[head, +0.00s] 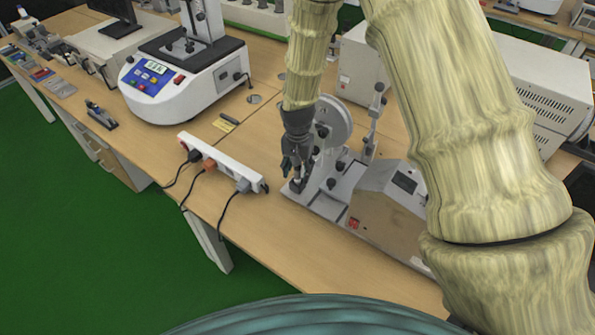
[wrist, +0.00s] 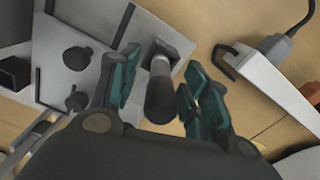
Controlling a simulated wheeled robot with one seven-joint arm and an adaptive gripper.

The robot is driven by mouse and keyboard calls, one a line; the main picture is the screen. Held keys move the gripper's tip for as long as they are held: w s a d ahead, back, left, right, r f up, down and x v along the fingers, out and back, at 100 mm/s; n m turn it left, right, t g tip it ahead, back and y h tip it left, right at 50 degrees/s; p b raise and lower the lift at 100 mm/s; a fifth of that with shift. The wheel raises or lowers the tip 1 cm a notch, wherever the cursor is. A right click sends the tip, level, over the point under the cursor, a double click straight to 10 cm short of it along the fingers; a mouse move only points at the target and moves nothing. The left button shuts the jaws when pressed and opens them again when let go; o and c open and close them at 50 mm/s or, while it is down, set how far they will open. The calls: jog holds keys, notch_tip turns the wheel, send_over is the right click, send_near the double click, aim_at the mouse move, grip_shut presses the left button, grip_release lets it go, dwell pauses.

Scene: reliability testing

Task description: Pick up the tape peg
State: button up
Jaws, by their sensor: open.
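The tape peg (wrist: 160,90) is a short dark-tipped post with a light grey shaft, standing on a small dark mount at the edge of the grey machine's base plate (wrist: 62,25). My gripper is open. In the head view my gripper (head: 296,172) points down at the left end of the machine's base plate (head: 328,205), and the peg is mostly hidden by the fingers.
A white power strip (head: 222,162) with plugged cables lies just left of my gripper. The machine's round disc (head: 335,122) and black knobs (wrist: 76,57) stand close by. A white-and-blue tester (head: 180,80) stands further left. Bare wooden table (head: 270,235) lies in front.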

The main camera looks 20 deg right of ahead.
jog(key=shift+f, duration=0.1)
grip_shut()
jog(key=shift+r, duration=0.2)
dwell(0.3)
jog(key=shift+r+b, duration=0.85)
jog(key=shift+r, duration=0.45)
jog(key=shift+s+r, duration=0.25)
jog(key=shift+s, duration=0.05)
jog(key=s+a+r+b, duration=0.1)
jog(key=s+b, duration=0.3)
jog(key=s, duration=1.1)
jog(key=shift+s+a+r, duration=0.15)
jog(key=shift+a+r, duration=0.15)
jog(key=shift+a, duration=0.2)
jog(key=shift+f, duration=0.25)
